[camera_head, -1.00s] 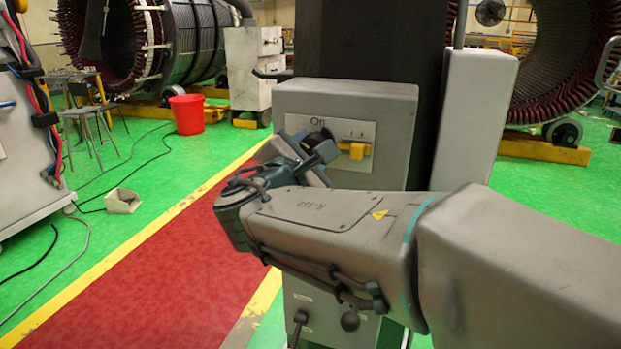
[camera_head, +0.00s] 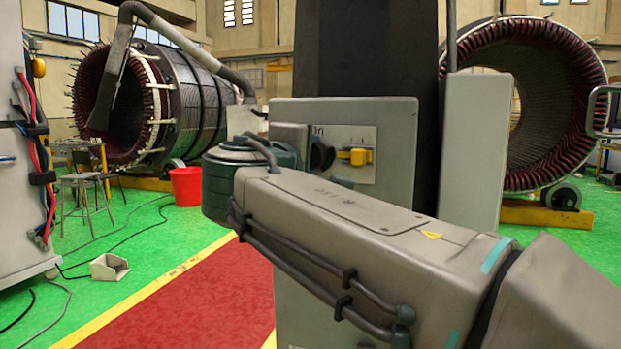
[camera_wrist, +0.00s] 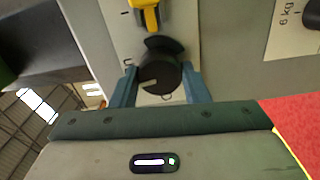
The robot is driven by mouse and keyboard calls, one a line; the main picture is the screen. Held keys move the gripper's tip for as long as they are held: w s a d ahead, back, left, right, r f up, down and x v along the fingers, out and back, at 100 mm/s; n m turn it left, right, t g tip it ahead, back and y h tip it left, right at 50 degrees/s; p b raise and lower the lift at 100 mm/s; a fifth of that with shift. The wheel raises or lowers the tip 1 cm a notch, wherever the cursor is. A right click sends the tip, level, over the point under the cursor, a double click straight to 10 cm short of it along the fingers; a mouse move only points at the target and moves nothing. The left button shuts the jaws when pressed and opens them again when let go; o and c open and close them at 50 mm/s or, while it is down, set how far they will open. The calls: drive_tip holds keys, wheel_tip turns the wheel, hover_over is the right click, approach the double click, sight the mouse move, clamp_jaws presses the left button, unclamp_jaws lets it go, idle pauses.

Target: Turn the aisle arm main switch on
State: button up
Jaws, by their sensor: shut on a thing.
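A grey switch box (camera_head: 392,125) stands ahead in the head view, with a pale label plate (camera_head: 364,139) on its front. The plate holds a round black knob (camera_head: 321,155) and a yellow switch handle (camera_head: 355,156). The lettering beside the knob is partly covered by my wrist. In the wrist view the black knob (camera_wrist: 158,80) sits between the two blue fingers of my gripper (camera_wrist: 160,70), which is shut on it. A pale mark shows on the knob's face. The yellow handle (camera_wrist: 147,14) is just beyond it, apart from the fingers.
A dark column rises behind the box, with a grey cabinet (camera_head: 476,150) to its right. Large stators stand at left (camera_head: 150,95) and right (camera_head: 575,120). The red aisle (camera_head: 215,295) is open.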

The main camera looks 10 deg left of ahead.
drive_tip(key=shift+f+m+b, duration=0.1)
drive_tip(key=shift+m+b, duration=0.55)
drive_tip(key=shift+m, duration=0.05)
drive_tip(key=o, duration=1)
drive_tip(key=shift+c, duration=0.2)
drive_tip(key=s+a, duration=0.1)
drive_tip(key=s, duration=1.2)
drive_tip(key=shift+s+p, duration=0.4)
drive_tip(key=shift+a, duration=0.1)
